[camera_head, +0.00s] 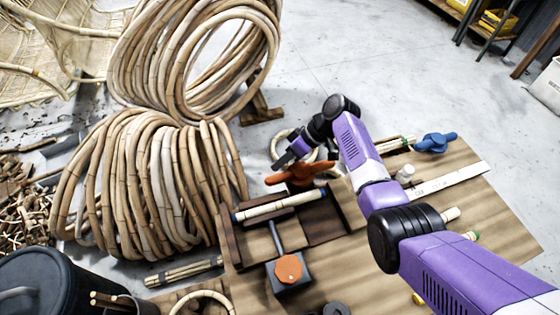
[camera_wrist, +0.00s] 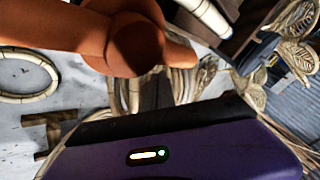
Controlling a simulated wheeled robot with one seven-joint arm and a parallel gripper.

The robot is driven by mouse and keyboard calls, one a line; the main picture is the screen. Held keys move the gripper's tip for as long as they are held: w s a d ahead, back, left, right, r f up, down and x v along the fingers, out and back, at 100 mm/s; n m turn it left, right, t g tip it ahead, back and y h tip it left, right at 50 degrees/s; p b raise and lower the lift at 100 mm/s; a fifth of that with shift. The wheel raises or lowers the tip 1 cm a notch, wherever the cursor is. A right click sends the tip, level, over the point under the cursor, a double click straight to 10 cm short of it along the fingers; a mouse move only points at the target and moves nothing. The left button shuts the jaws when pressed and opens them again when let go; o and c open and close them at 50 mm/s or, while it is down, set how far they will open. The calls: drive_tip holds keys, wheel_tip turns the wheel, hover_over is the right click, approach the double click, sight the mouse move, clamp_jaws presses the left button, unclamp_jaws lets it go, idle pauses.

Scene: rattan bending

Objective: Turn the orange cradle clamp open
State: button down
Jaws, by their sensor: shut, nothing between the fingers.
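The orange cradle clamp (camera_head: 304,173) sits at the far edge of the wooden bench, beside a dark wooden cradle holding a pale rattan pole (camera_head: 278,207). In the wrist view the clamp (camera_wrist: 132,42) is large and close, with a long arm reaching to the upper left and a rounded hub. My gripper (camera_head: 284,160) is shut and empty at the clamp's far left side. I cannot tell whether it touches the clamp. The fingertips are not clear in the wrist view, where the purple gripper body fills the bottom.
An orange round knob (camera_head: 289,268) on a grey block stands at the bench front. A blue clamp (camera_head: 435,142) and a white ruler (camera_head: 450,180) lie at the right. Large rattan coils (camera_head: 150,185) stand to the left. The grey floor (camera_head: 370,50) behind is clear.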

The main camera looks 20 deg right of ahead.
idle(0.3)
drive_tip(key=p+v, duration=0.2)
drive_tip(key=v, duration=0.5)
drive_tip(key=shift+d+r, duration=0.25)
drive_tip(key=shift+r, duration=0.1)
